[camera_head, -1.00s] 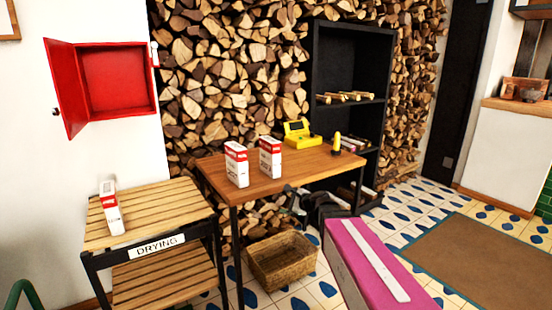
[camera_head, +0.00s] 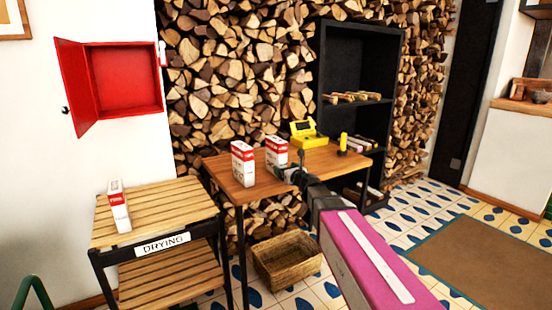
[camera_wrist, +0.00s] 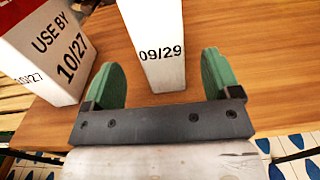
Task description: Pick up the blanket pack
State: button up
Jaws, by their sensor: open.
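Three red-and-white cartons look like packs; none is legibly named a blanket pack. Two stand upright on the wooden table: a left one (camera_head: 242,165) and a right one (camera_head: 276,150). In the wrist view, the left pack (camera_wrist: 50,52) reads "USE BY 10/27" and the right pack (camera_wrist: 158,50) reads "09/29". My gripper (camera_wrist: 160,78) is open, its green pads on either side of the lower part of the 09/29 pack. In the head view, my gripper (camera_head: 288,173) is beside that pack.
The table (camera_head: 235,190) also holds a yellow device (camera_head: 305,134) and a small yellow object (camera_head: 343,142). A slatted rack marked "DRYING" (camera_head: 150,200) stands left. A wicker basket (camera_head: 287,262) is on the floor. An empty, open red cabinet (camera_head: 122,85) hangs on the wall.

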jog(key=x, duration=0.5)
jog(key=shift+w+a+r, duration=0.1)
jog(key=shift+w+a, duration=0.05)
jog(key=shift+w, duration=0.25)
jog(key=c, duration=1.4)
